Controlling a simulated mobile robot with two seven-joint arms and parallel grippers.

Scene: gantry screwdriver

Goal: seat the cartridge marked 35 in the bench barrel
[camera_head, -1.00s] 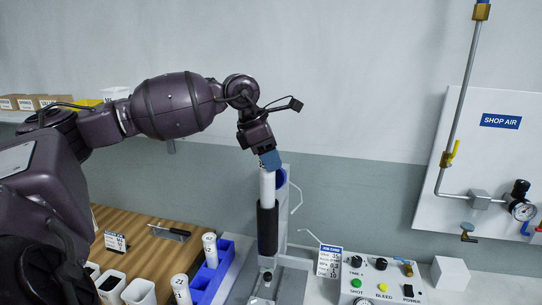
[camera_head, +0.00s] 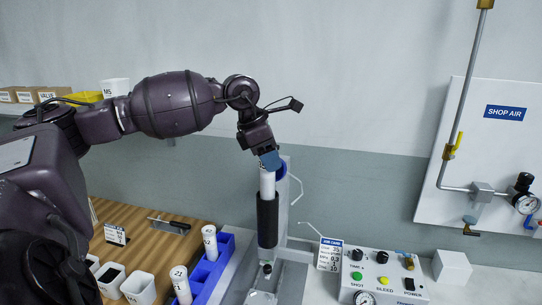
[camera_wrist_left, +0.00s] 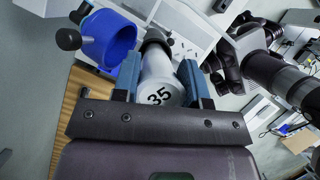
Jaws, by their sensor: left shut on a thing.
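My left gripper (camera_head: 269,162) is shut on the white cartridge marked 35 (camera_head: 267,182) and holds it upright over the bench barrel. The number 35 shows on the cartridge's end in the left wrist view (camera_wrist_left: 160,94), between the two blue fingers (camera_wrist_left: 160,80). The cartridge's lower part is inside the mouth of the black bench barrel (camera_head: 267,220), with a short white length showing above the rim. A blue ring-shaped cap (camera_wrist_left: 112,40) is open beside the barrel's top; it is partly hidden in the head view.
White cups (camera_head: 138,288) stand on the wooden mat (camera_head: 145,240). A control box (camera_head: 385,272), tag (camera_head: 329,255) and white block (camera_head: 452,266) stand right of the barrel.

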